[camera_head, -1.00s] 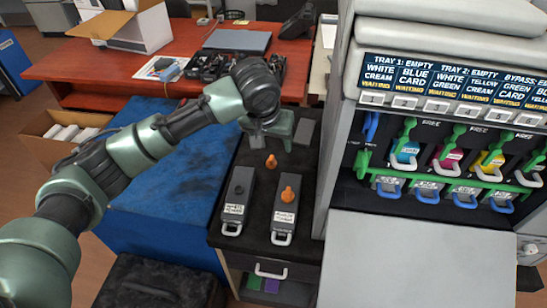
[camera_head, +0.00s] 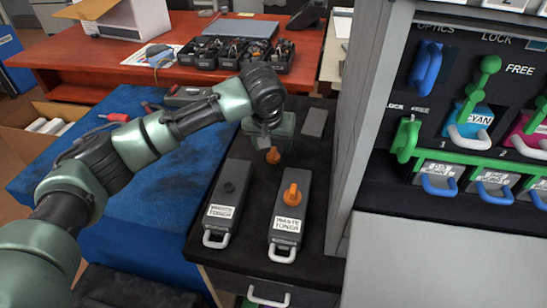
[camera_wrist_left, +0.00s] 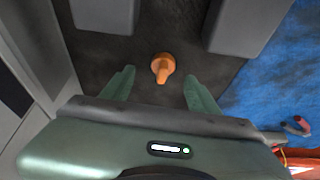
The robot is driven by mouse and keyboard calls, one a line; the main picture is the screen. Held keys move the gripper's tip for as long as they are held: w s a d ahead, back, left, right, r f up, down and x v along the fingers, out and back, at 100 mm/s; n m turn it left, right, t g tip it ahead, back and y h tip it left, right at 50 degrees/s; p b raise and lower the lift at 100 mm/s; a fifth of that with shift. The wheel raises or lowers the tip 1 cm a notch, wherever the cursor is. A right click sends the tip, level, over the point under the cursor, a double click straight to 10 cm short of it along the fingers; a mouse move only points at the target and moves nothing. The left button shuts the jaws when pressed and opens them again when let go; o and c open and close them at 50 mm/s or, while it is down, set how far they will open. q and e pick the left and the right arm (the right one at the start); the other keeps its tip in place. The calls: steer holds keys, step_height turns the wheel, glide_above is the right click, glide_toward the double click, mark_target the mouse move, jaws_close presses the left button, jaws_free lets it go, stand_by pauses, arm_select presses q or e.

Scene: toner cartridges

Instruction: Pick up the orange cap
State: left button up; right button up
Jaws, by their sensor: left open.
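A loose orange cap (camera_head: 273,156) lies on the black counter top (camera_head: 262,172), behind two grey toner cartridges. In the left wrist view the orange cap (camera_wrist_left: 162,67) shows between and slightly beyond my fingertips. My left gripper (camera_head: 264,140) is open and empty, just behind the cap and apparently above the counter. Its two green fingers (camera_wrist_left: 160,82) are spread on either side of the cap's line. I cannot tell the exact height gap. My right gripper is not in view.
The right-hand cartridge (camera_head: 288,225), labelled waste toner, carries another orange knob (camera_head: 292,195). The left cartridge (camera_head: 225,205) has a dark knob. A grey printer (camera_head: 375,110) with open toner bays stands to the right. A blue-covered surface (camera_head: 150,225) lies left.

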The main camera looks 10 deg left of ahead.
mark_target(273, 150)
arm_select(q)
steer(key=x, duration=0.3)
steer(key=b+x, duration=0.1)
steer(key=x, duration=0.1)
steer(key=shift+w+a+f, duration=0.1)
steer(key=shift+w+a, duration=0.15)
steer(key=shift+w, duration=0.15)
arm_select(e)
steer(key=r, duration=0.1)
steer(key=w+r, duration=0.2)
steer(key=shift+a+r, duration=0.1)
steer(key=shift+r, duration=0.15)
arm_select(q)
steer(key=shift+c, duration=0.3)
jaws_close()
